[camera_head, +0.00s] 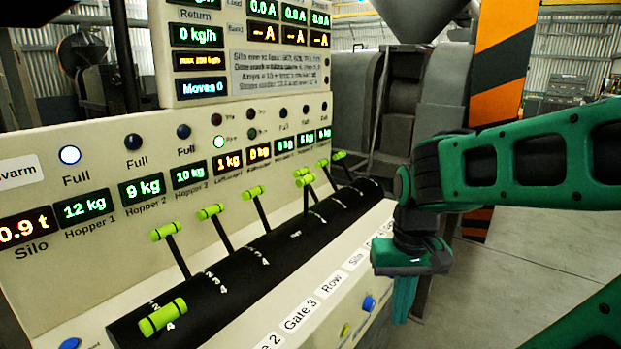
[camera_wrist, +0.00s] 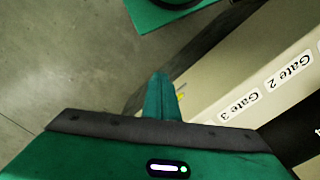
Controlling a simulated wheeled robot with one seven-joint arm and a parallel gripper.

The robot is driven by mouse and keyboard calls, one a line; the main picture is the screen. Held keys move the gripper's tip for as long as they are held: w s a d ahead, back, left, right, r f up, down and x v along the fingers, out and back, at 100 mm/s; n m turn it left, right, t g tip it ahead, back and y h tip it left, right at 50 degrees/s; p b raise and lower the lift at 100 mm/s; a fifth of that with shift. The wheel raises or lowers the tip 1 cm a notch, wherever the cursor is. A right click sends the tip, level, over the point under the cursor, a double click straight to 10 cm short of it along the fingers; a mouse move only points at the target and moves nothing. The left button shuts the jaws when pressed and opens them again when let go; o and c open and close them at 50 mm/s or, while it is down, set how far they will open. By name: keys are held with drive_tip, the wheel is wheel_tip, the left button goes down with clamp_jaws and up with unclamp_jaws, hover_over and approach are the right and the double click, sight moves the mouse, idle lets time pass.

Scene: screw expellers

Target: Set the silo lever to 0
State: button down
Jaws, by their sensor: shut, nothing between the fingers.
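A row of levers with lime-green handles stands on a black drum (camera_head: 235,270) along the cream console in the head view. The nearest lever (camera_head: 163,317) is tilted lowest, beside a 4 mark. Other levers (camera_head: 166,231) stand higher. A Silo display (camera_head: 26,228) at the left reads 0.9 t. My gripper (camera_head: 404,298) is shut and empty, pointing down, right of the ledge and apart from the levers. In the wrist view my gripper (camera_wrist: 161,98) shows its fingers together.
An orange and black striped post (camera_head: 500,80) stands behind my arm. Open concrete floor (camera_head: 540,250) lies to the right.

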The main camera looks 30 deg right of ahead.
drive_tip(key=shift+w+a, duration=0.1)
drive_tip(key=shift+a, duration=0.05)
drive_tip(key=w+d+r+m+t+h, duration=0.3)
drive_tip(key=w+r+m+t, duration=0.35)
drive_tip(key=w+r, duration=1.65)
drive_tip(key=w+f, duration=0.8)
drive_tip(key=w, duration=0.4)
drive_tip(key=shift+d+f+t, duration=0.35)
drive_tip(key=shift+d+t, duration=0.05)
drive_tip(key=shift+t, duration=0.05)
drive_tip(key=shift+d, duration=0.1)
